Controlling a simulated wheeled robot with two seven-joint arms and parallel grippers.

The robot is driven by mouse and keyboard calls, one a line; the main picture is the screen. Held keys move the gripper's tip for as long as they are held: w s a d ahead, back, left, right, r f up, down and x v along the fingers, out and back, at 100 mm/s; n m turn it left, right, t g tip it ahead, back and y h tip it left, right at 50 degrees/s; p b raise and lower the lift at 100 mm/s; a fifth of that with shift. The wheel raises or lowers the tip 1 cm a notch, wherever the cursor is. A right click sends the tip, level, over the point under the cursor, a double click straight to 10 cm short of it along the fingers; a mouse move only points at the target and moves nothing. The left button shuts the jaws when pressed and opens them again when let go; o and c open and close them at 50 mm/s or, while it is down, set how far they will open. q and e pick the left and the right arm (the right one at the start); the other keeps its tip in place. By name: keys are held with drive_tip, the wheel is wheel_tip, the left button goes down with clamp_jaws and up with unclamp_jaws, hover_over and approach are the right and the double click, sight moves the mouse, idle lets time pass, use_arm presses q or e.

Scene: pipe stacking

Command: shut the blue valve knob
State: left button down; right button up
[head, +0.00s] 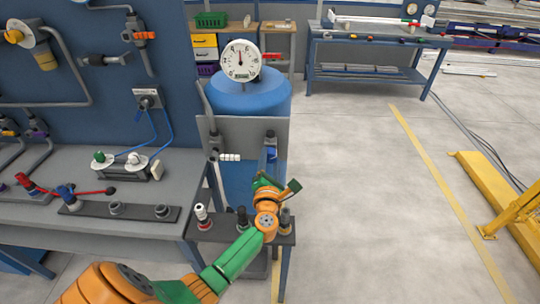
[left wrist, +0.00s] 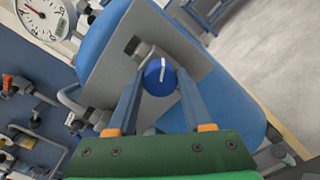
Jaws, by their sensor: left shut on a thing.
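The blue valve knob (left wrist: 159,70) is round with a white stripe and sits on a pipe in front of a grey panel in the left wrist view. It also shows small in the head view (head: 271,153), partly hidden by my gripper. My left gripper (left wrist: 160,84) has one finger on each side of the knob and is shut on it. In the head view my left arm reaches up from the bottom to the knob. My right gripper is in neither view.
A blue tank (head: 250,98) with a white dial gauge (head: 240,60) stands behind the grey panel (head: 243,128). A white-handled valve (head: 230,157) is left of the knob. A small shelf with upright fittings (head: 203,215) lies below.

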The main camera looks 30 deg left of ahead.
use_arm(q)
drive_tip(key=m+p, duration=0.2)
drive_tip(key=m, duration=0.3)
drive_tip(key=shift+m, duration=0.3)
drive_tip(key=shift+f+m, duration=0.1)
drive_tip(key=shift+m, duration=0.2)
drive_tip(key=shift+c, duration=1.5)
unclamp_jaws()
drive_tip(key=v, duration=0.7)
